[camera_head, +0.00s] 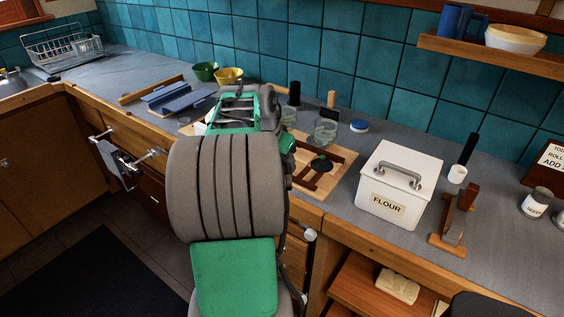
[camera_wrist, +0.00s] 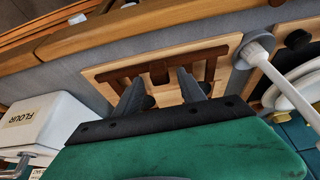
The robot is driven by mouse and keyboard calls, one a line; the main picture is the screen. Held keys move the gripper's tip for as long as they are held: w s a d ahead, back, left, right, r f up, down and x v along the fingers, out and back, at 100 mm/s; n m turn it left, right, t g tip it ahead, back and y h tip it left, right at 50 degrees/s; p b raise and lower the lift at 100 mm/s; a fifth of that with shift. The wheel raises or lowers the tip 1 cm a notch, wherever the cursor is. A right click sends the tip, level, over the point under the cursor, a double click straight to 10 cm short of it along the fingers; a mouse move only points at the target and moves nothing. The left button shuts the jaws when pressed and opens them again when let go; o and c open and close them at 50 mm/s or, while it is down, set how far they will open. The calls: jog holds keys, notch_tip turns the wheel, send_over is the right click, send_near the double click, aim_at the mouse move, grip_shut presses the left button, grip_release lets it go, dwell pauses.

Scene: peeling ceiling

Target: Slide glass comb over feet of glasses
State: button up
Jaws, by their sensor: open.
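A dark brown wooden comb (camera_wrist: 204,53) with several prongs lies on a light wooden board (camera_wrist: 97,75). The comb (camera_head: 303,184) also shows in the head view, on the board right of my arm. My gripper (camera_wrist: 160,77) is open in the wrist view, its two dark fingers pointing at the comb. The comb's middle prong shows between the fingertips; I cannot tell whether they touch it. Clear glasses (camera_head: 325,131) stand behind the board in the head view. Their feet are too small to make out. My arm hides my gripper in the head view.
A white flour tin (camera_head: 400,184) stands right of the board; it also shows in the wrist view (camera_wrist: 40,130). Green and yellow bowls (camera_head: 229,77) and blue trays (camera_head: 172,96) are to the left. A pale rod with a round end (camera_wrist: 256,52) lies close right of the board.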

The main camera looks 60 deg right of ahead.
jog(key=shift+d+f, duration=0.1)
jog(key=shift+f, duration=0.25)
jog(key=shift+c, duration=0.2)
grip_shut()
dwell(1.0)
